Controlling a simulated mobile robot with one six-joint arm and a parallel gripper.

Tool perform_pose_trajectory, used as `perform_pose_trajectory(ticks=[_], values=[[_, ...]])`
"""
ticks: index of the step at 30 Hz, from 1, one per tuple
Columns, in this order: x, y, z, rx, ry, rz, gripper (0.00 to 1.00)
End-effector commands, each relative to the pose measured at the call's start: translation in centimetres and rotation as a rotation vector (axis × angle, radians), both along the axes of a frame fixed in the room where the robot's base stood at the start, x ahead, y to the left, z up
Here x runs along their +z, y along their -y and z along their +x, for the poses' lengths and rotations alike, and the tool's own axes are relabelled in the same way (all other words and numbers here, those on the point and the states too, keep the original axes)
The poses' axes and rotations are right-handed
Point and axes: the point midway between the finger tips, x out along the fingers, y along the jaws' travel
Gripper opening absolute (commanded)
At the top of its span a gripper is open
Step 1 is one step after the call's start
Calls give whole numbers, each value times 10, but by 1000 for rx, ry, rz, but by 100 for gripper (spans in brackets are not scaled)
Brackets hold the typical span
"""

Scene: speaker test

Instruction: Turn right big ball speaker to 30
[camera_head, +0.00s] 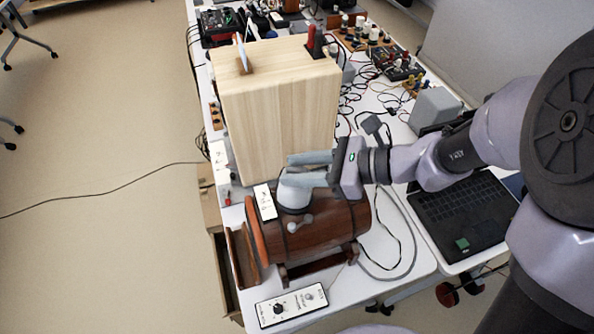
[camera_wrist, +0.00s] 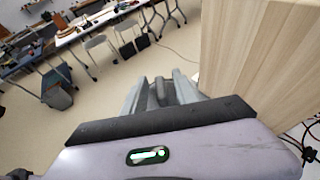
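A white control panel (camera_head: 291,305) lies at the front edge of the table, with a black knob (camera_head: 278,309) and small printed marks too small to read. I cannot tell which thing is the right big ball speaker. My gripper (camera_head: 305,169) is above the wooden barrel (camera_head: 328,226), pointing left, its two grey fingers apart. A pale grey rounded piece (camera_head: 293,194) sits on top of the barrel, just below the fingers; I cannot tell whether they touch. In the wrist view my gripper (camera_wrist: 160,88) shows spread fingers with no clearly held object between them.
A large light wooden box (camera_head: 278,110) stands behind the barrel and also fills the right of the wrist view (camera_wrist: 265,60). A smaller white panel (camera_head: 265,202) leans by the barrel's left end. A laptop (camera_head: 462,215) and loose cables are on the right.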

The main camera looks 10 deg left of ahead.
Motion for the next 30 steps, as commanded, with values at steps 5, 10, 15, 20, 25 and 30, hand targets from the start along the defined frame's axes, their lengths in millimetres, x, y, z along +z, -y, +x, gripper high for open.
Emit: perform_pose_trajectory(ticks=[5,10,15,20,25,30], values=[[-1,-3,0,0,-1,0,35],[-1,-2,0,0,-1,0,25],[-1,-2,0,0,0,-1,0],[-2,-2,0,1,0,-2,0],[0,-2,0,62,-2,-4,0],[-3,-1,-1,62,-1,-5,0]])
